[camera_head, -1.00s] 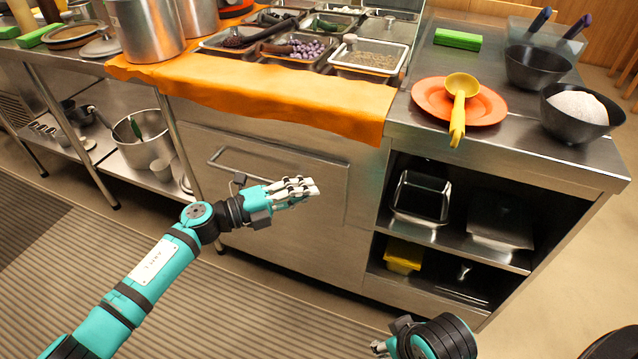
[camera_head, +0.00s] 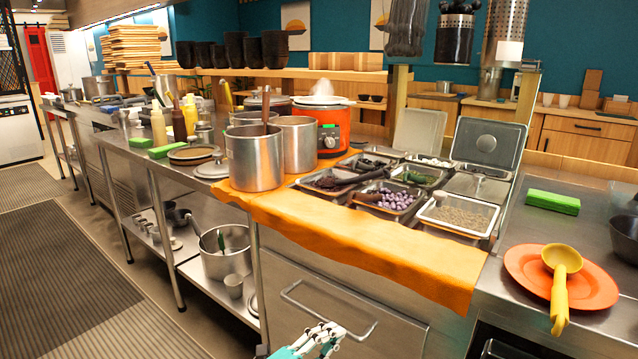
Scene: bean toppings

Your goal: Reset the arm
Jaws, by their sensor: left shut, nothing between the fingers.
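My left gripper (camera_head: 328,335) shows only in part at the bottom edge, with its pale fingers together and nothing between them. It is in front of the steel drawer front, below the counter's orange cloth (camera_head: 400,253), and apart from everything on the counter. The rest of my left arm is cut off by the frame, with only a bit of teal showing. My right gripper is out of view.
A red-orange plate (camera_head: 597,290) with a yellow ladle (camera_head: 560,285) lies at the right, near a green block (camera_head: 552,202). Topping trays (camera_head: 457,217) and steel pots (camera_head: 253,160) stand on the counter. A drawer handle (camera_head: 325,318) sticks out beside my left gripper. The left floor is clear.

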